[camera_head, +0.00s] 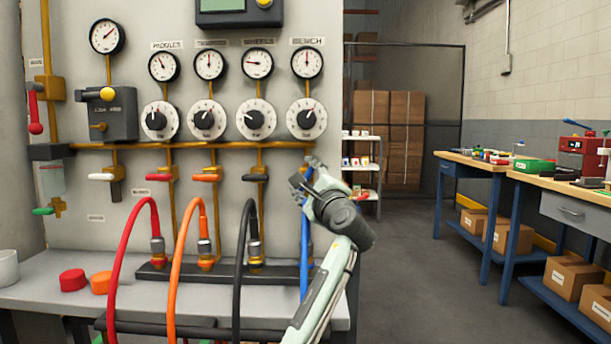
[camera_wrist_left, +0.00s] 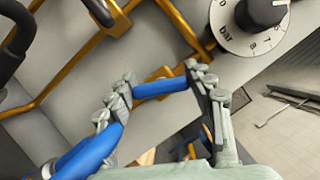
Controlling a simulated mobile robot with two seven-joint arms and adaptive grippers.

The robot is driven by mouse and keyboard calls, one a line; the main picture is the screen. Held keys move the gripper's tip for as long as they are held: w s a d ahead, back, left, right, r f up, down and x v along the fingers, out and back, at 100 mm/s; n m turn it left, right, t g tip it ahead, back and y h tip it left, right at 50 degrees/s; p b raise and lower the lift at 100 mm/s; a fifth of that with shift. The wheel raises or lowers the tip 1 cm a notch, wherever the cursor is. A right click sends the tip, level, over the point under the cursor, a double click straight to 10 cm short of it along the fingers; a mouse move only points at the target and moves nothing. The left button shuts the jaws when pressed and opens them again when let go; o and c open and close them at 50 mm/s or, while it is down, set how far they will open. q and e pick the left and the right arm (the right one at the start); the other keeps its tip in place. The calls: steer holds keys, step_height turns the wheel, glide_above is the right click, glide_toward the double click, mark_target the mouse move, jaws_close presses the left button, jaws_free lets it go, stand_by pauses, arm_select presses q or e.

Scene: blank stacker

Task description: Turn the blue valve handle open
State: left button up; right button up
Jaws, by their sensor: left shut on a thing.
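My left gripper (camera_head: 305,174) is at the rightmost pipe of the wall panel, below the dial marked BENCH. In the left wrist view, the blue valve handle (camera_wrist_left: 161,87) lies between the fingertips of this gripper, which is shut on it. The handle spans from one fingertip to the other, beside a brass pipe. In the head view the gripper hides the handle, so I cannot tell its angle to the pipe there. The blue hose (camera_head: 304,255) hangs below the gripper. My right gripper is not in view.
Red (camera_head: 120,240), orange (camera_head: 178,265) and black (camera_head: 241,265) hoses rise in front of the panel to the left. The BENCH regulator dial (camera_head: 306,118) sits just above the gripper. A grey shelf (camera_head: 40,296) juts out below. Open floor (camera_head: 410,270) lies to the right.

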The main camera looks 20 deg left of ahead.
arm_select(q)
steer(key=n+g+p, duration=0.1)
steer(key=n, duration=0.2)
steer(key=shift+r, duration=0.1)
steer(key=shift+n+g+p, duration=0.6)
steer(key=shift+n+p, duration=0.05)
steer(key=shift+n, duration=0.65)
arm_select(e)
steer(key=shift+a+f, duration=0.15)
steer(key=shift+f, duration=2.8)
arm_select(q)
steer(key=o, duration=1.2)
steer(key=shift+a, duration=0.1)
steer(key=shift+c, duration=0.2)
steer(key=shift+s, duration=0.1)
steer(key=v, duration=1.2)
